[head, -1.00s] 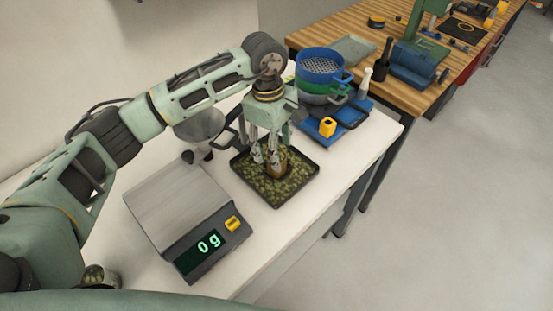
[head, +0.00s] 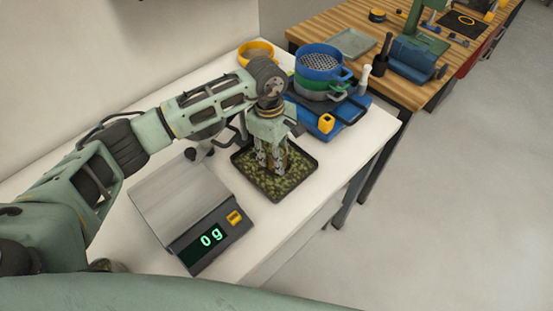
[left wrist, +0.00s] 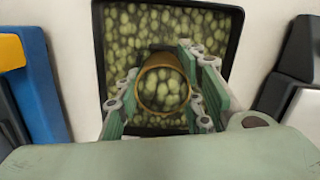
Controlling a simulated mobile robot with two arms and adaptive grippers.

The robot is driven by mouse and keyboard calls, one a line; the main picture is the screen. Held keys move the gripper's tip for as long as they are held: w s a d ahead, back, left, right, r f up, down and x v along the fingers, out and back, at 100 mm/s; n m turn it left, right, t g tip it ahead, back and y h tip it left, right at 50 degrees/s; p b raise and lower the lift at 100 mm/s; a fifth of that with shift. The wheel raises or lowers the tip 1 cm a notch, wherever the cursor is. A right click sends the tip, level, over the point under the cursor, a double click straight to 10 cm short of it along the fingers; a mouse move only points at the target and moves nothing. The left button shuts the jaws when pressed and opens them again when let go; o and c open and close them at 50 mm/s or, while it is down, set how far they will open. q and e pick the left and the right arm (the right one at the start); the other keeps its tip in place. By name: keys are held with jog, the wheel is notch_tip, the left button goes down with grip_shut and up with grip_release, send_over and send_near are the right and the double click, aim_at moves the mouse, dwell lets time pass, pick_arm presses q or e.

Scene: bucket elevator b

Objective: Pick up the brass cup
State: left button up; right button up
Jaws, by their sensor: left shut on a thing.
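The brass cup (left wrist: 162,64) shows in the left wrist view as a round brass rim with green pellets seen inside it. It is in the dark tray (left wrist: 238,30), which holds a layer of the same green pellets; the tray also shows in the head view (head: 274,198). My left gripper (head: 271,163) points down over the tray, and its fingers are shut on the cup from both sides (left wrist: 162,95). In the head view the fingers mostly hide the cup. I cannot tell whether the cup touches the pellets. My right gripper is not in view.
A scale (head: 182,200) reading 0 g stands left of the tray. Behind the tray are stacked sieves (head: 320,65) and a blue base (head: 340,115) with a yellow part. A yellow ring-shaped item (head: 256,50) sits at the back. The white table's right edge is close.

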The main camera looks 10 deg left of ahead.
pick_arm(q)
jog(key=c, duration=0.5)
jog(key=shift+r, duration=0.1)
